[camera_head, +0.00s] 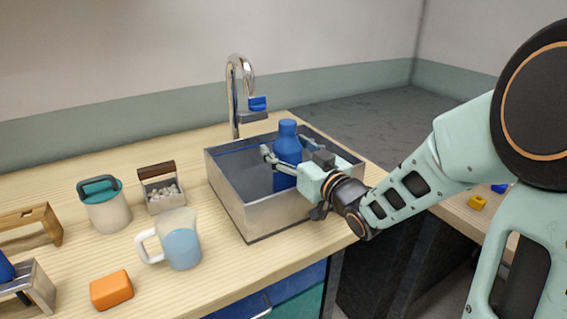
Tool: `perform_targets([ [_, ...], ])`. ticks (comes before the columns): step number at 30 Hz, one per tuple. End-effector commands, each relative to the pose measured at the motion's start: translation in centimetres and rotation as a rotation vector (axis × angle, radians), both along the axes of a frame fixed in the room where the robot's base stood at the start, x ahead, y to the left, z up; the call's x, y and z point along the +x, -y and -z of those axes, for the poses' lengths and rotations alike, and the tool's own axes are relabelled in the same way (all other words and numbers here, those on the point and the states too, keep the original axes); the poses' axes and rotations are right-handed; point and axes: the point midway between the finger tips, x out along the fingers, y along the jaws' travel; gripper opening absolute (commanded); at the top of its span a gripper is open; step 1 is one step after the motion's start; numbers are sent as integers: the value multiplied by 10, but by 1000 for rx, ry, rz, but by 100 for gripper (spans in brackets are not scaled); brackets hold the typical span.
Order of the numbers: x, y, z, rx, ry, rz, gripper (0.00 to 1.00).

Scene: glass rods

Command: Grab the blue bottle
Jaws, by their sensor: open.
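The blue bottle (288,142) stands upright inside the grey metal sink basin (272,221), with its cap and neck above the rim. My gripper (288,150) reaches over the basin's right side. Its fingers are open and spread at the bottle, one by its left edge and one by its right. I cannot tell whether either finger touches the bottle. The gripper body hides part of the bottle's lower right side, and the basin wall hides its base.
A chrome faucet (233,96) with a blue part stands behind the basin.

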Motion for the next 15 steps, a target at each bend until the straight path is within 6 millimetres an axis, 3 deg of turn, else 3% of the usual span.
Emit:
perform_targets([
  [5, 0, 0, 0, 0, 0, 0, 67],
  [15, 0, 0, 0, 0, 0, 0, 30],
])
